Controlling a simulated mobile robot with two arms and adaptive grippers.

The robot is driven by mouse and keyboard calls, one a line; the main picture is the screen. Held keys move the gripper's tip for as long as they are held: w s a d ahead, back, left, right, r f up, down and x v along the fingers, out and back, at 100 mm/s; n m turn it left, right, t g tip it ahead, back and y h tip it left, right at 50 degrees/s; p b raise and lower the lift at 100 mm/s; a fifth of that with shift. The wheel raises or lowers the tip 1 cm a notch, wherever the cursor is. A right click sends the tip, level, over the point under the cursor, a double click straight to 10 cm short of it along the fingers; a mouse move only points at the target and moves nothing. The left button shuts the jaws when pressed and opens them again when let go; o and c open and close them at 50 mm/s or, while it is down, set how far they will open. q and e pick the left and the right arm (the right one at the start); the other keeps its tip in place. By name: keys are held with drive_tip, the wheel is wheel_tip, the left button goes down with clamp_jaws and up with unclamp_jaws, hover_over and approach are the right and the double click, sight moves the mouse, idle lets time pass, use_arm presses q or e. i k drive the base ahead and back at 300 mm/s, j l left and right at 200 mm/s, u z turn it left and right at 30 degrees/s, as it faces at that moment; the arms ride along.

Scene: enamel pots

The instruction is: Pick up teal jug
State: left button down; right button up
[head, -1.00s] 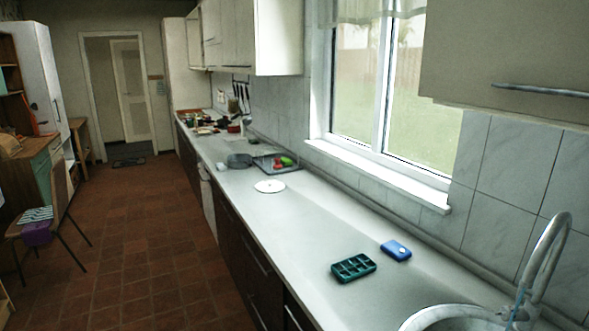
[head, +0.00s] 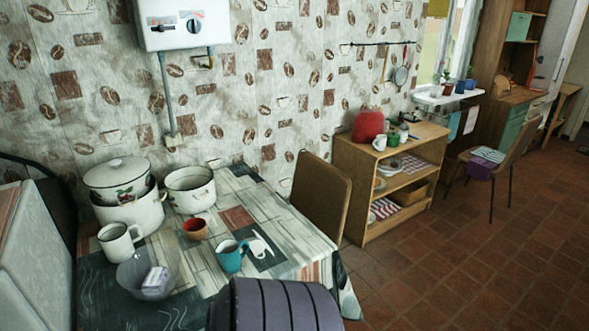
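The teal jug (head: 229,259) stands upright on the patterned tablecloth (head: 290,240) of a table at lower left in the head view. It looks like a small mug, with its handle towards the right. A red-orange cup (head: 195,229) stands behind it to the left. A clear bowl (head: 140,284) holding a pale box stands to its left. Neither of my grippers shows in this view.
White enamel pots (head: 190,193) and a white mug (head: 117,243) crowd the table's left side. A brown chair (head: 320,200) stands at its far right edge. A dark ribbed shape (head: 275,308) covers the near edge. Open tiled floor lies right.

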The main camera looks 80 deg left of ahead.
sight(227, 252)
drive_tip(key=u, duration=2.25)
